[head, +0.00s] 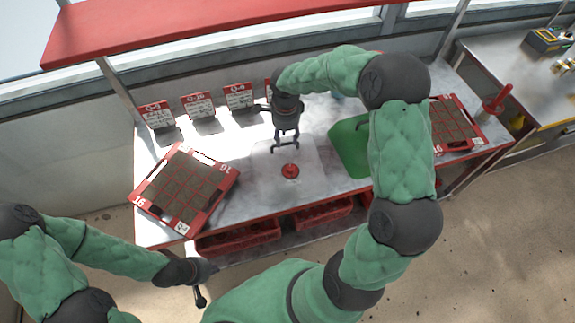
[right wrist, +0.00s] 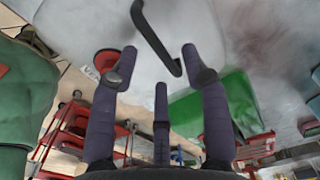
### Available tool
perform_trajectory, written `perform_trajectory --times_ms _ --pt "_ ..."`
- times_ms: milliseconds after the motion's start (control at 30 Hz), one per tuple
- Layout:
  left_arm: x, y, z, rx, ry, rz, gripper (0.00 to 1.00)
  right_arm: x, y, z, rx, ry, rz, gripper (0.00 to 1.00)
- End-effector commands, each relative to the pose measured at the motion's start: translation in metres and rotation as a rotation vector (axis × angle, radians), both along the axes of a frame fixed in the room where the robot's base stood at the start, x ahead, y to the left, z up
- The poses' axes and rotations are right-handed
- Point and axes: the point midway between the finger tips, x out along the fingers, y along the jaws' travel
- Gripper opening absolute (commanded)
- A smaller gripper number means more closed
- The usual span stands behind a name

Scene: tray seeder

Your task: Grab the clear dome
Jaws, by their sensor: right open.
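The clear dome (head: 306,153) is hard to make out; a pale see-through squarish shape stands mid-bench around a round red piece (head: 291,170). The red piece also shows in the right wrist view (right wrist: 105,59). A dark bent bar (right wrist: 156,38), looking like a handle, lies just past my right fingertips; I cannot tell whether they touch it. My right gripper (head: 285,145) is open above the back part of the dome, its spread fingers also in the right wrist view (right wrist: 160,62). My left gripper (head: 201,298) hangs low in front of the bench; its jaw state is unclear.
A red-framed soil tray (head: 225,172) lies left of the dome, and a green board (head: 345,140) lies right. Another red tray (head: 467,118) is further right. Several red-white cards (head: 198,104) stand along the back. Red bins (head: 240,236) sit under the bench.

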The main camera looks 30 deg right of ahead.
Motion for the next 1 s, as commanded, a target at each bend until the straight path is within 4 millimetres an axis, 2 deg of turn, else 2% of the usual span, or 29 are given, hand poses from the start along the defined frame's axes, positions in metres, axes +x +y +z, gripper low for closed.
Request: perform_trajectory --times_ms 300,567,733,1000 --pt "0.0 0.0 -0.016 0.0 0.0 0.0 0.0 -0.002 0.003 -0.044 0.002 0.005 0.0 0.47" --pt "0.0 0.0 -0.016 0.0 0.0 0.0 0.0 -0.001 0.003 -0.046 0.0 0.001 0.0 0.47" --pt "0.0 0.0 -0.016 0.0 0.0 0.0 0.0 -0.002 0.003 -0.046 0.0 0.001 0.0 0.02" --pt "0.0 0.0 -0.016 0.0 0.0 0.0 0.0 -0.001 0.003 -0.046 0.0 0.001 0.0 0.0"
